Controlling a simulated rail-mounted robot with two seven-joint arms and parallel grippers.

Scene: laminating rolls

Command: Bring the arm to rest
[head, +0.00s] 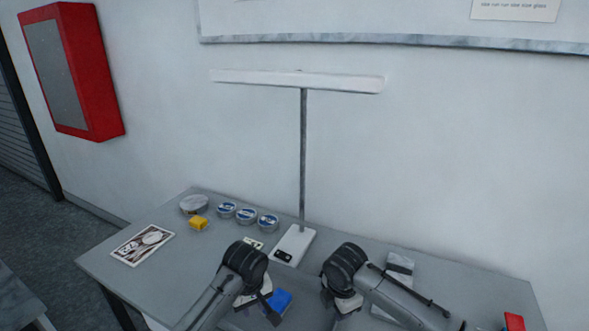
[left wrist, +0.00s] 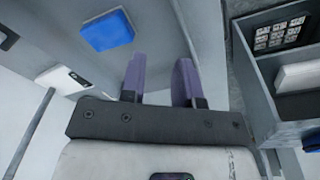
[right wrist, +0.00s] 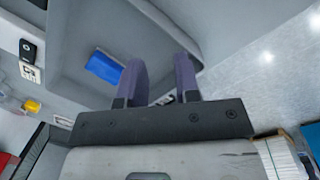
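My left gripper (head: 262,301) hangs over the front middle of the grey table (head: 190,270). In the left wrist view its two purple fingers (left wrist: 160,75) stand apart with nothing between them. My right gripper (head: 345,303) is just to the right, also pointing down. In the right wrist view its fingers (right wrist: 159,75) are apart and empty. A blue block (head: 281,299) lies in a grey tray close to the left gripper, apart from the fingers. It also shows in the left wrist view (left wrist: 107,30) and the right wrist view (right wrist: 104,67).
A lamp (head: 303,160) on a white base stands behind the grippers. Several round tins (head: 246,216), a yellow block (head: 198,223) and a picture card (head: 142,245) lie at the left. A grey box (head: 400,265) is behind my right arm, and a red item (head: 514,321) is at the right.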

